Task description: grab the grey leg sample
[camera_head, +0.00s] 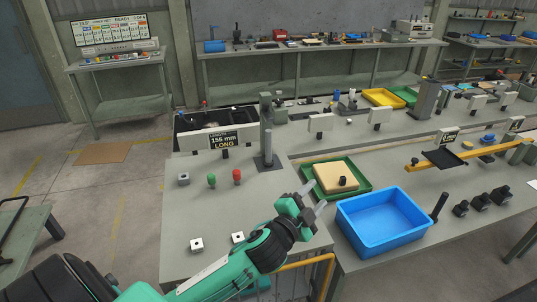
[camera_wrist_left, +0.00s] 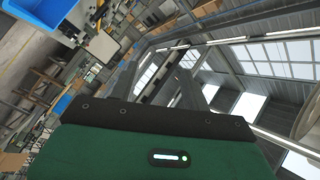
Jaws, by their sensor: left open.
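A slim grey upright post (camera_head: 268,146), which looks like the grey leg sample, stands on a dark flat base at the back right of the near grey table. A thicker grey-green column is close behind it. My left gripper (camera_head: 315,197) is open and empty in the head view, over the table's right edge, nearer to me and right of the post. In the left wrist view its two dark fingers (camera_wrist_left: 158,85) stand apart with nothing between them. The post cannot be made out in that view. My right gripper is not in view.
A sign reading 155 mm LONG (camera_head: 222,139) stands left of the post. Green (camera_head: 211,180) and red (camera_head: 237,176) knobs and small metal blocks sit on the table (camera_head: 205,215). A blue tray (camera_head: 350,222) and a green tray (camera_head: 312,180) are at right.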

